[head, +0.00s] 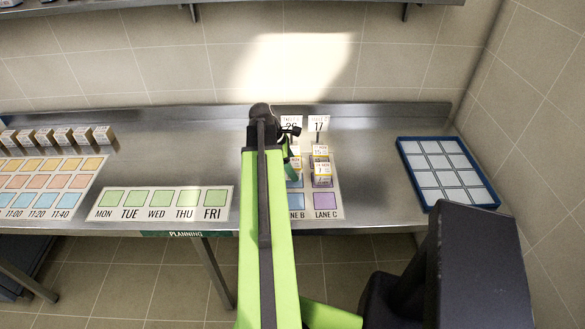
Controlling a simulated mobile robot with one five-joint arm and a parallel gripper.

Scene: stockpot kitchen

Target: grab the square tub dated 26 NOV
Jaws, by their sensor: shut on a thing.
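My gripper (292,166) is at the far end of my green arm, over lane B of the counter mat. It is shut on a small tub (296,150), mostly hidden behind my arm and gripper. The date on this tub is not readable. To its right, in lane C, small square tubs with pale and yellow labels (322,170) stand one behind another. Their dates are too small to read surely.
Upright cards reading 26 (291,124) and 17 (318,124) stand behind the lanes. A blue gridded tray (447,172) lies at right. A weekday mat (160,203) and several small boxes (63,136) are at left. Bare steel counter lies between.

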